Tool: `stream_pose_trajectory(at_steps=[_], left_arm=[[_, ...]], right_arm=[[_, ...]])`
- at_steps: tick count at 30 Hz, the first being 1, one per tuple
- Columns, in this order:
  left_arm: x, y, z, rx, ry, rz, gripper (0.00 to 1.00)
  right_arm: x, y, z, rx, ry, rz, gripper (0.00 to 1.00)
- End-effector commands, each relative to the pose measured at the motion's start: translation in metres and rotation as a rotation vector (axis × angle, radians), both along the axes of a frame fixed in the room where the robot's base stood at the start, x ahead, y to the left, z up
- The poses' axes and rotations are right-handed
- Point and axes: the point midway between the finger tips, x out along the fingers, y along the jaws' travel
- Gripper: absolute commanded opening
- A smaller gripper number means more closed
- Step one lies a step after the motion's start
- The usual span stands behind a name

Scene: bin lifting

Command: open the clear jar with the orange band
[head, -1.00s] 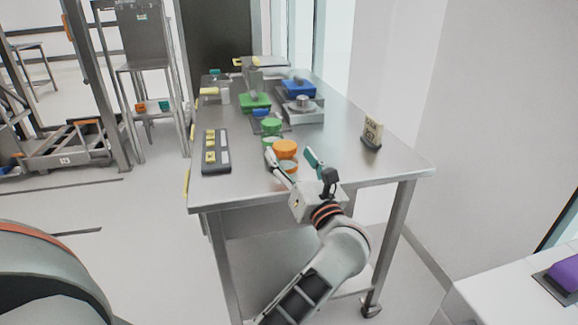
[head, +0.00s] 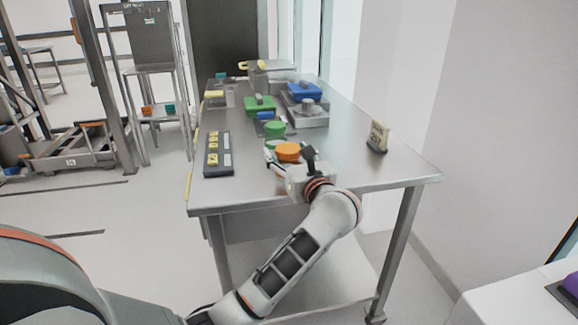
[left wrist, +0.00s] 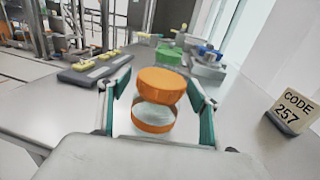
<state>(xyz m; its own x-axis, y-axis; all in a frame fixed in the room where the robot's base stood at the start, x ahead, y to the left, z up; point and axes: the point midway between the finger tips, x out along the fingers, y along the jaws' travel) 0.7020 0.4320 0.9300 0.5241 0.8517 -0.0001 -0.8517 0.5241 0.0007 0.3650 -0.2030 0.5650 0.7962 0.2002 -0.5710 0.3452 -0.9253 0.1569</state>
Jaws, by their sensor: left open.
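The clear jar (left wrist: 153,118) with the orange band stands upright on the metal table, with an orange lid (left wrist: 161,85) on top. In the head view the orange lid (head: 288,151) shows near the table's front, while the jar's body is mostly hidden by my gripper. My left gripper (left wrist: 160,101) is open, with one green-padded finger on each side of the jar. Whether the pads touch it I cannot tell. In the head view my left gripper (head: 289,162) reaches over the table's front edge. My right gripper is not in view.
A green-lidded jar (head: 274,130) stands just behind. A dark strip with yellow pieces (head: 217,153) lies to the left. A "CODE 257" sign (left wrist: 291,109) stands to the right. Green and blue items (head: 304,91) sit farther back. The table's front right (head: 400,180) is clear.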

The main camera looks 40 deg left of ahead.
Motion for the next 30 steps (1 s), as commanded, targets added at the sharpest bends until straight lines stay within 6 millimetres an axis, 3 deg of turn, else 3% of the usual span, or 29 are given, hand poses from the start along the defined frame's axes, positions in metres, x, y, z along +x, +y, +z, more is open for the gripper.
stream_pose_trajectory(at_steps=[6, 12, 23, 26, 30], left_arm=[[0.0, 0.0, 0.0, -0.001, -0.001, 0.0, 0.63], [0.0, 0.0, 0.0, 0.0, 0.0, 0.0, 0.15], [0.0, 0.0, 0.002, -0.001, -0.001, 0.0, 0.15], [0.0, 0.0, 0.011, -0.002, -0.005, -0.001, 0.15], [0.0, 0.0, 0.038, -0.002, -0.011, -0.001, 0.15]], right_arm=[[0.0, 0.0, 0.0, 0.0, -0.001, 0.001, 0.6], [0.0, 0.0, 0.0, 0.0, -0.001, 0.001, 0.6], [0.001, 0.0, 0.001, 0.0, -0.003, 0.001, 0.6], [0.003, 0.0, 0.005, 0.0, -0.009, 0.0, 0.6], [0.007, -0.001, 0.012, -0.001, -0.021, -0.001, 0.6]])
